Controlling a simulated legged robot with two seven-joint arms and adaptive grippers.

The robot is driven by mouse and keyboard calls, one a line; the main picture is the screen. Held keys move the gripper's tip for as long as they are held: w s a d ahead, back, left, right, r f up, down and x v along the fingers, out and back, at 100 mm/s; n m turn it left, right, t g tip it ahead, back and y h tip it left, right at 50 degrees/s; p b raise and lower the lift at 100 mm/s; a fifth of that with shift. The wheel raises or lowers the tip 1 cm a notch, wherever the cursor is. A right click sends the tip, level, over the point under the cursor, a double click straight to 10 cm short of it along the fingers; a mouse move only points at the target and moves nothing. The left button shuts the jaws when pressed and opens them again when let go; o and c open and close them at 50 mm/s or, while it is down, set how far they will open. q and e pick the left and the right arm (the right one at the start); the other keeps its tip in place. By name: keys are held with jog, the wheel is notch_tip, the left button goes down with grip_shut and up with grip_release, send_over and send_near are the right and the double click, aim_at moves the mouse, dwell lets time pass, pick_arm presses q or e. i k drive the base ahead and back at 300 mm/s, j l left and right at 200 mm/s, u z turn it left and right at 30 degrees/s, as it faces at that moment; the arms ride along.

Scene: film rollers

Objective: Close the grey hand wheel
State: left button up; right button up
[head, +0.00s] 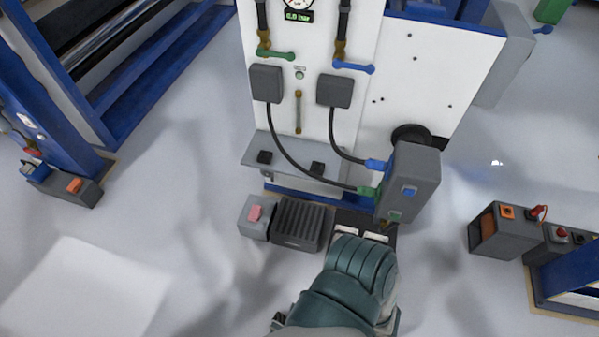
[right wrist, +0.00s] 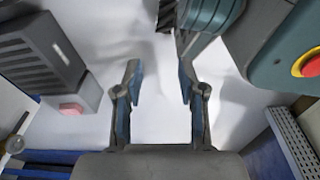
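No grey hand wheel shows clearly. A dark round part (head: 411,133) on the white panel, partly hidden behind a grey box (head: 408,180), may be it, but I cannot tell. My right gripper (right wrist: 158,78) is open in the right wrist view, with nothing between its blue-padded fingers and pale floor beyond them. In the head view my teal arm part comes up from the bottom centre, and no gripper fingers can be made out there. My left gripper is not in view.
A grey ribbed unit (head: 301,224) with a pink button stands before the white panel (head: 290,100); it also shows in the right wrist view (right wrist: 38,55). Two cables hang from the panel. Blue frames stand at left and lower right. Open floor lies at left.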

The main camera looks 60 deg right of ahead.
aim_at(265, 173)
jog(key=z, duration=1.9)
jog(key=i+j+z, duration=0.1)
jog(key=j+z, duration=0.15)
jog(key=z, duration=0.2)
jog(key=j+z, duration=0.3)
jog(key=z, duration=0.15)
jog(key=j+z, duration=0.3)
jog(key=z, duration=0.2)
jog(key=j+z, duration=0.25)
jog(key=z, duration=0.2)
jog(key=k, duration=0.05)
